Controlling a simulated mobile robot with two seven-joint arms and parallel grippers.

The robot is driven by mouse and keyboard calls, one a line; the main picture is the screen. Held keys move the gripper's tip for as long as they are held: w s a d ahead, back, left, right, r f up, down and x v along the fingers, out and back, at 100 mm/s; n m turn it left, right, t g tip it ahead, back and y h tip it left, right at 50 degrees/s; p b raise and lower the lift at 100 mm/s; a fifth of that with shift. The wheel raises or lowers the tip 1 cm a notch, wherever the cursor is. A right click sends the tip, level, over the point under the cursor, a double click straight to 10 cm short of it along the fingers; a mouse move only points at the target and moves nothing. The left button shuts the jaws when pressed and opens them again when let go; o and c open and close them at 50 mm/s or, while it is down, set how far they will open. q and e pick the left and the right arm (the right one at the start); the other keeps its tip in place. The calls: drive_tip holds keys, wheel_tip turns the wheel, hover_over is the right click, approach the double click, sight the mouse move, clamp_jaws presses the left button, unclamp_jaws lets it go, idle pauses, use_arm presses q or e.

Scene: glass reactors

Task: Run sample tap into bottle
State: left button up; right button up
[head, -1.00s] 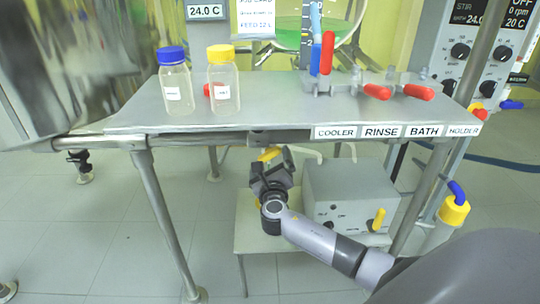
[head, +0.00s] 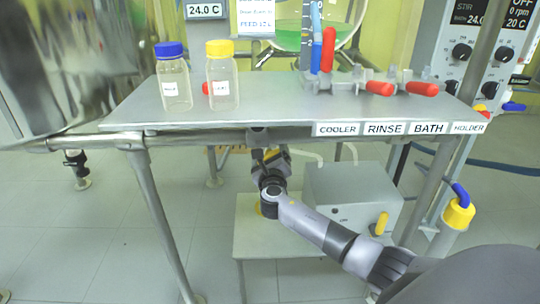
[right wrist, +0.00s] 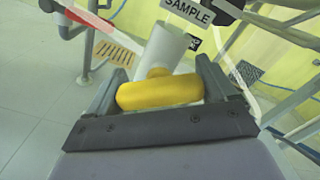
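My right gripper (head: 272,158) is below the front edge of the metal bench. In the right wrist view its fingers (right wrist: 160,88) stand on both sides of an oblong yellow tap handle (right wrist: 160,93), which fills the gap between them; they appear shut on it. A short yellow stem and a white cylinder (right wrist: 165,46) lie behind the handle, near a SAMPLE label (right wrist: 188,10). A blue-capped bottle (head: 174,90) and a yellow-capped bottle (head: 222,88) stand upright on the bench. The tap's outlet is hidden. My left gripper is not in view.
The metal bench (head: 290,112) overhangs my right arm. A grey box (head: 350,195) sits on a low stand (head: 265,240) below. A yellow-topped container (head: 458,212) is at the right. Bench legs flank the space.

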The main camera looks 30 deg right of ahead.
drive_tip(key=shift+m, duration=1.9)
drive_tip(key=shift+a+m, duration=0.1)
drive_tip(key=shift+m, duration=1.4)
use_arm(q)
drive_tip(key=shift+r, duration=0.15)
use_arm(e)
drive_tip(key=o, duration=0.8)
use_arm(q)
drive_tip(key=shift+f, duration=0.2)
use_arm(e)
drive_tip(key=shift+o, duration=0.2)
